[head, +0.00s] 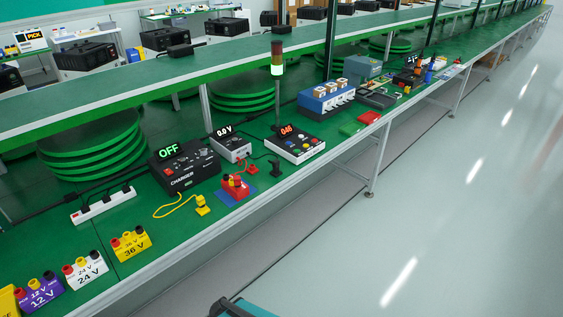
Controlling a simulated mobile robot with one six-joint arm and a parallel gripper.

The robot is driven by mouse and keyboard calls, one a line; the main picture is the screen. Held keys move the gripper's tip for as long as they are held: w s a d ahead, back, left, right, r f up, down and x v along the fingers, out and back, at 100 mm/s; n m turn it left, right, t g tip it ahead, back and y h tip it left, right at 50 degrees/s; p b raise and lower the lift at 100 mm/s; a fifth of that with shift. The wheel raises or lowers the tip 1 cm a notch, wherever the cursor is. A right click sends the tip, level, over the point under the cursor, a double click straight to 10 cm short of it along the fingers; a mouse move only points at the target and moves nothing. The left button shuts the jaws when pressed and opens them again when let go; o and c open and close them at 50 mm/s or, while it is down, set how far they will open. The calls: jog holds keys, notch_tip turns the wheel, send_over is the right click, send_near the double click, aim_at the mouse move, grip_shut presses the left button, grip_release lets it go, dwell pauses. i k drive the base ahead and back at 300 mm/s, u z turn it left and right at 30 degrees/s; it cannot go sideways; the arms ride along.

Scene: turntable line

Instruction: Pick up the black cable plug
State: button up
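A small black plug-like piece (275,168) stands on the green bench top, near the front edge, between the voltage meter and the white button panel. It is small in the picture, but it looks like the black cable plug, with a dark lead running back from it. A yellow plug (202,206) on a yellow cable lies to its left, in front of the charger (185,168). A small red plug (251,168) sits just left of the black one. My gripper is not in view.
A red battery (236,187) on a blue pad stands left of the plug. The meter (231,146) and button panel (295,147) stand behind it. Several labelled batteries, including a yellow one (131,243), line the near left. The floor (420,220) in front is clear.

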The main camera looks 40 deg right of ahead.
aim_at(276, 163)
jog(key=z, duration=4.3)
jog(key=i, duration=0.1)
jog(key=u, duration=3.15)
